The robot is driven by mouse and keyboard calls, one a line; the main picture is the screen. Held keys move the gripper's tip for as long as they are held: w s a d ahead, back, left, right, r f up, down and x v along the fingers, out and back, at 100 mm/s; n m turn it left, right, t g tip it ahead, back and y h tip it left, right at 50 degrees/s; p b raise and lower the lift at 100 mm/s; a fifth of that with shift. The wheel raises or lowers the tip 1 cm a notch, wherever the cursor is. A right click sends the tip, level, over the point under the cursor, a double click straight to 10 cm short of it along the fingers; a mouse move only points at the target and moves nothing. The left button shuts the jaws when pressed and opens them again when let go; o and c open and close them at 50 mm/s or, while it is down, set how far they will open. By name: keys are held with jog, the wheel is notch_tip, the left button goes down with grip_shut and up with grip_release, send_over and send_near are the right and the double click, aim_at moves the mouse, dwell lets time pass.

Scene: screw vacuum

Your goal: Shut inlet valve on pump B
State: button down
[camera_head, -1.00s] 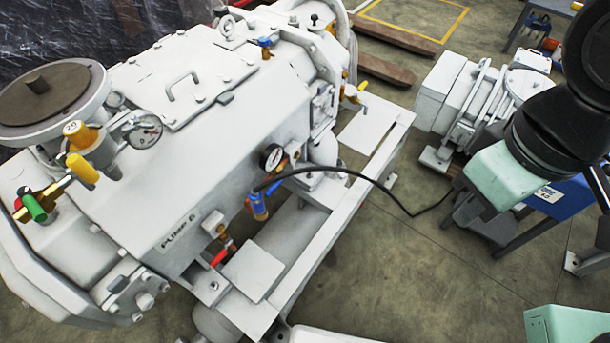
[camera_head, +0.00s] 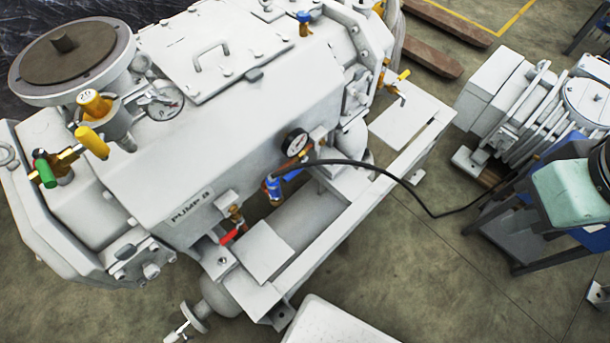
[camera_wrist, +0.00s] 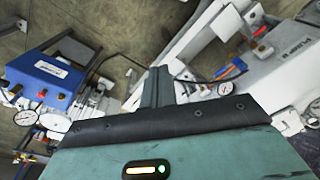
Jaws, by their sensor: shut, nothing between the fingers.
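The white pump with the label "PUMP B" (camera_head: 190,207) fills the left of the head view; its label also shows upside down in the wrist view (camera_wrist: 294,47). A red valve handle (camera_head: 233,234) sits low on its side, right of the label. A blue valve (camera_head: 273,190) is just above it. A yellow handle (camera_head: 90,142) and a green handle (camera_head: 45,173) sit at the left end. No inlet marking is readable. My gripper (camera_wrist: 158,80) is shut and empty in the wrist view, apart from the valves. The head view does not show its fingers.
A black cable (camera_head: 400,180) runs from the pump side to the right. A smaller white machine (camera_head: 510,110) stands at the right. A pressure gauge (camera_head: 295,142) projects beside the cable. A blue box (camera_wrist: 45,73) shows in the wrist view. Bare floor lies in front (camera_head: 430,270).

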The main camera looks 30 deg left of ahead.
aim_at(295, 175)
jog(key=w+a+f+m+t+y+b, duration=0.1)
jog(key=w+a+f+m+y+b, duration=0.1)
jog(key=a+f+m+y+b, duration=0.3)
jog(key=w+a+f+m+t+y+b, duration=0.1)
jog(key=a+f+m+y+b, duration=0.4)
jog(key=a+f+b, duration=0.9)
notch_tip(295, 175, down, 5)
jog(key=shift+w+a+r+t, duration=0.1)
jog(key=shift+w+a+t, duration=0.2)
jog(key=shift+w+a, duration=0.75)
jog(key=shift+s+a, duration=0.25)
jog(key=b+x, duration=0.3)
jog(key=x, duration=1.1)
jog(key=shift+b, duration=0.35)
